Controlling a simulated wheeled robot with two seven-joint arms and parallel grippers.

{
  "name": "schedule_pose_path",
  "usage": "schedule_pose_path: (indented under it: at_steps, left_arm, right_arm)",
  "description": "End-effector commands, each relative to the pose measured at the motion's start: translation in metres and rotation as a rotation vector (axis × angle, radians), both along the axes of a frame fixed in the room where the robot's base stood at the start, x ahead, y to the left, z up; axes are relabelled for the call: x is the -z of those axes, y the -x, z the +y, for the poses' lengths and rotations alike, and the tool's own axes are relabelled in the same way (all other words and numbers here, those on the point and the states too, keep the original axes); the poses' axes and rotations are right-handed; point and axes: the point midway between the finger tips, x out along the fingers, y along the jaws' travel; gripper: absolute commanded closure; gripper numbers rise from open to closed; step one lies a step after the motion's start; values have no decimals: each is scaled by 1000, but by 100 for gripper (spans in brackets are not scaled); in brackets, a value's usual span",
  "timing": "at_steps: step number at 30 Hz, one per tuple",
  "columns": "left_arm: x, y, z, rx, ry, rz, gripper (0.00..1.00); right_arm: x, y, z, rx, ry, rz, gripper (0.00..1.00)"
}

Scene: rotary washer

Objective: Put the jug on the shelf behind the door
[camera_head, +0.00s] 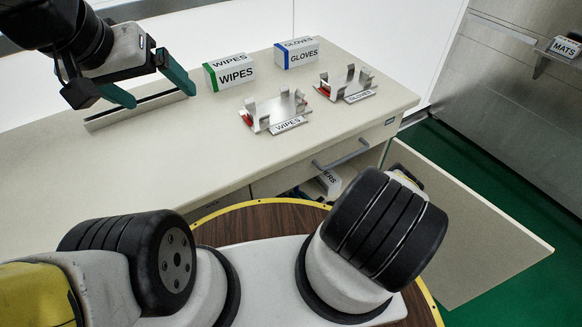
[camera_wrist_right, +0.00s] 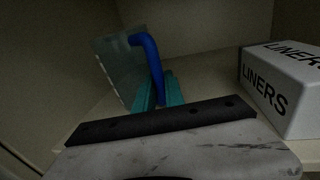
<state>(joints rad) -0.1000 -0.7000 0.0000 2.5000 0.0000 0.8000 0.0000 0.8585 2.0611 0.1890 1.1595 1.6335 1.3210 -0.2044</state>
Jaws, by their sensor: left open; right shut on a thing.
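The jug (camera_wrist_right: 121,67) is a clear container with a blue handle (camera_wrist_right: 148,62), seen in the right wrist view inside a dim cabinet, somewhat tilted in that picture. My right gripper (camera_wrist_right: 158,92) has teal fingers shut on the jug's handle. Whether the jug's base touches the shelf (camera_wrist_right: 212,72) is hidden. The cabinet door (camera_head: 470,225) stands open at the right in the head view. My right gripper and the jug are hidden there behind my arm and the counter. My left gripper (camera_head: 152,88) is open and empty above the counter at the left.
A LINERS box (camera_wrist_right: 285,88) stands on the shelf to the right of the jug. On the counter (camera_head: 150,165) are a WIPES box (camera_head: 230,72), a GLOVES box (camera_head: 297,53), two metal holders (camera_head: 275,108) and a slotted strip (camera_head: 135,110). The counter's left front is clear.

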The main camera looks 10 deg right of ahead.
Motion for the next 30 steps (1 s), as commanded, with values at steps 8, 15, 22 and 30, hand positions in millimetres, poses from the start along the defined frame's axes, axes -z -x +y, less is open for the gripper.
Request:
schedule_pose_path:
  at_steps: [8,15,22,30]
  left_arm:
    - [0,0,0,0,0,0,10]
    - [0,0,0,0,0,0,10]
    - [0,0,0,0,0,0,10]
    - [0,0,0,0,0,0,10]
  right_arm:
    - [0,0,0,0,0,0,64]
    - [0,0,0,0,0,0,64]
    - [0,13,-10,3,-1,2,64]
    - [0,61,-42,3,1,1,64]
